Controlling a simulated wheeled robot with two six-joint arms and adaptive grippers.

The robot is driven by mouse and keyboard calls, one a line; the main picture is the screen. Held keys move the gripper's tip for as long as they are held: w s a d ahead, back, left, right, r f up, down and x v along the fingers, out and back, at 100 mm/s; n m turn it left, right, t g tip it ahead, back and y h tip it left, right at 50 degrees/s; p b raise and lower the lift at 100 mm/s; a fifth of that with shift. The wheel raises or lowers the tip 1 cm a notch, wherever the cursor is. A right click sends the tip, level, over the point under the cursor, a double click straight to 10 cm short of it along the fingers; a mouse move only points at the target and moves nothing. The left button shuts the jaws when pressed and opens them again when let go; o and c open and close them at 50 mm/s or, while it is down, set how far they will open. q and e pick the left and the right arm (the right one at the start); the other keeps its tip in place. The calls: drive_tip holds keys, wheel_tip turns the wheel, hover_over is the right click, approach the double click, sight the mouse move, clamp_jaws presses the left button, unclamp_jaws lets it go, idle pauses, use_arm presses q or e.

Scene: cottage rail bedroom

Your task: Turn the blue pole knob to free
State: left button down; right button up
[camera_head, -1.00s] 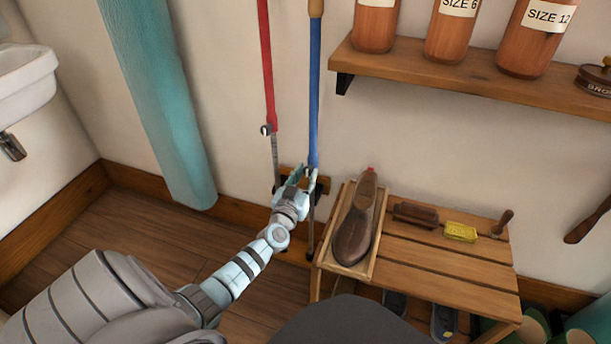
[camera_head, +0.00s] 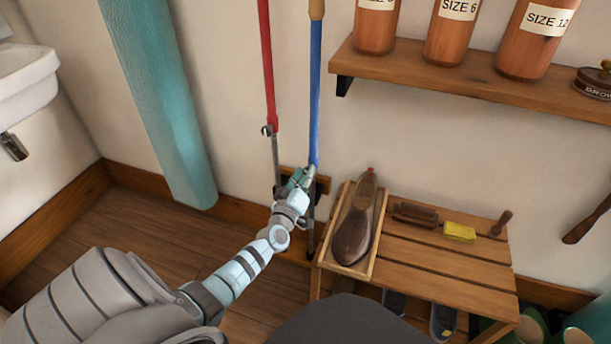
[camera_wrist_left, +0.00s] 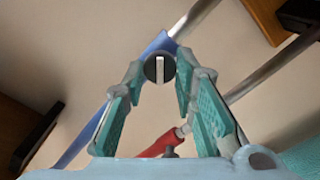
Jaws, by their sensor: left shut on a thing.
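The blue pole (camera_head: 315,95) stands against the wall, with a metal rod below its blue sleeve; it crosses the left wrist view diagonally (camera_wrist_left: 88,132). Its dark round knob (camera_wrist_left: 160,68) with a pale upright line faces the wrist camera at the sleeve's end. My left gripper (camera_head: 305,177) is at the sleeve's lower end. In the left wrist view its fingers (camera_wrist_left: 160,75) are shut on the knob, one on each side. The gripper hides the knob in the head view. My right gripper is not in view.
A red pole (camera_head: 268,70) with its own knob (camera_head: 267,130) stands just left of the blue one. A wooden bench (camera_head: 450,270) with a shoe (camera_head: 354,225) is close on the right. A shelf (camera_head: 450,75) with bottles is above it. A teal roll (camera_head: 160,100) leans at left.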

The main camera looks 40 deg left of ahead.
use_arm(q)
drive_tip(key=n, duration=0.9)
drive_tip(key=shift+f+n+b, duration=0.1)
drive_tip(key=shift+n+b, duration=0.3)
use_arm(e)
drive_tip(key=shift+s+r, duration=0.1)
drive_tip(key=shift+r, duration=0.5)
use_arm(q)
drive_tip(key=c, duration=1.4)
unclamp_jaws()
drive_tip(key=shift+o, duration=0.4)
drive_tip(key=v, duration=1.2)
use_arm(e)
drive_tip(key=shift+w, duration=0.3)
